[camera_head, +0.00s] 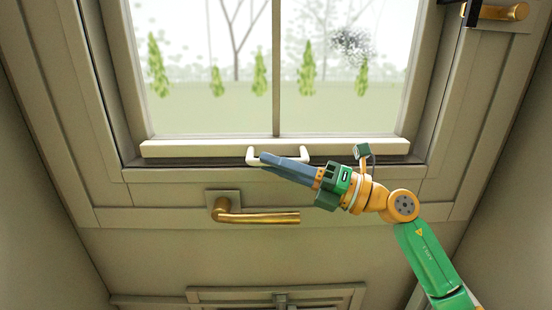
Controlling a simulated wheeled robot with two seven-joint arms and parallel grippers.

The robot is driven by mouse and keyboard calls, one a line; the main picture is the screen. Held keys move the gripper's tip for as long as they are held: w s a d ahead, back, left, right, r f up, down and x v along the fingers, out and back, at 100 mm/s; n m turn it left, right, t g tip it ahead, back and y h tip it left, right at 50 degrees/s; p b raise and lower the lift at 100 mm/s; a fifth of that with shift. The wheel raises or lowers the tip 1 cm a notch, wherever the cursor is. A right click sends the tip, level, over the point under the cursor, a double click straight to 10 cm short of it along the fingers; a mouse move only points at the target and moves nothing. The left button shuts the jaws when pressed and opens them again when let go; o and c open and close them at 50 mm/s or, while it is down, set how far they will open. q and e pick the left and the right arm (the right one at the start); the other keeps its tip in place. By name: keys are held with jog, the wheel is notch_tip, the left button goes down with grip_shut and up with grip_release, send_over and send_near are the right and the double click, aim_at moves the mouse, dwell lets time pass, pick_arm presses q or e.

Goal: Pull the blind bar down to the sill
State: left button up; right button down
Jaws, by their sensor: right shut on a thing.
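The pale blind bar (200,149) runs across the bottom of the window pane, close above the lower frame ledge (160,174). A thin dark gap shows below it. A white bracket-shaped handle (250,156) hangs at the bar's middle. My right gripper (266,162) comes in from the right, with its grey-blue fingers shut on the white handle. The fingers cover part of the handle, so the exact contact is hidden. My left gripper is not in view.
A brass lever handle (256,217) sticks out below the window, just under my right gripper. Another brass fitting (505,12) is at the top right. A panelled frame (210,292) shows at the bottom. The area left of the gripper is clear.

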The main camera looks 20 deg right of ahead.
jog(key=shift+w+f, duration=0.1)
jog(key=shift+f, duration=0.45)
jog(key=c, duration=1.1)
grip_release()
jog(key=shift+d, duration=0.1)
jog(key=shift+o, duration=1.3)
jog(key=shift+w+d+f, duration=0.1)
jog(key=shift+w+f, duration=0.05)
jog(key=shift+w, duration=0.1)
